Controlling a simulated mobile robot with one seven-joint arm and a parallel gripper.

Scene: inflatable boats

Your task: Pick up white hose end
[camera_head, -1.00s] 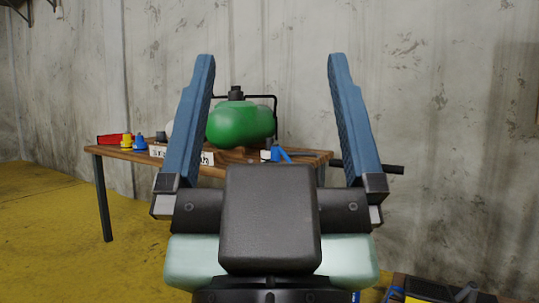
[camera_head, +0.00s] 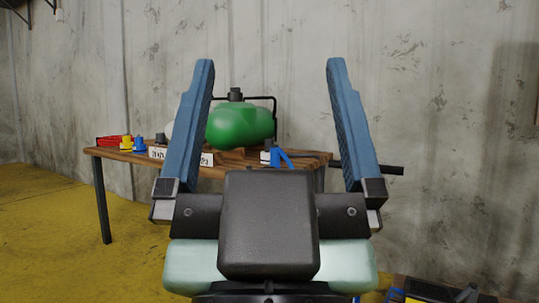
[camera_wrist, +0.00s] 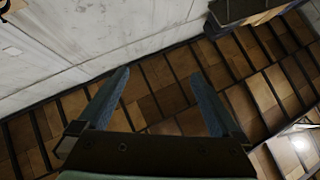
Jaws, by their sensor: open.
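My gripper (camera_head: 269,63) is open and empty, its two blue fingers pointing up and wide apart in the head view. It also shows in the wrist view (camera_wrist: 157,72), with nothing between the fingers. A small white piece (camera_head: 265,157) sits beside a blue curved handle-like part (camera_head: 283,157) at the right part of the wooden table (camera_head: 135,156). It may be the white hose end, but it is too small to tell. In the head view it appears between my fingers, beyond them; my gripper is not touching it.
A green tank (camera_head: 240,126) stands on the table, with a white lettered sign (camera_head: 160,153), yellow (camera_head: 126,143) and blue (camera_head: 140,143) fittings and a red item (camera_head: 108,140). A dark bar (camera_head: 385,170) juts right of the table. The wall is close behind. Yellow floor lies open at left.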

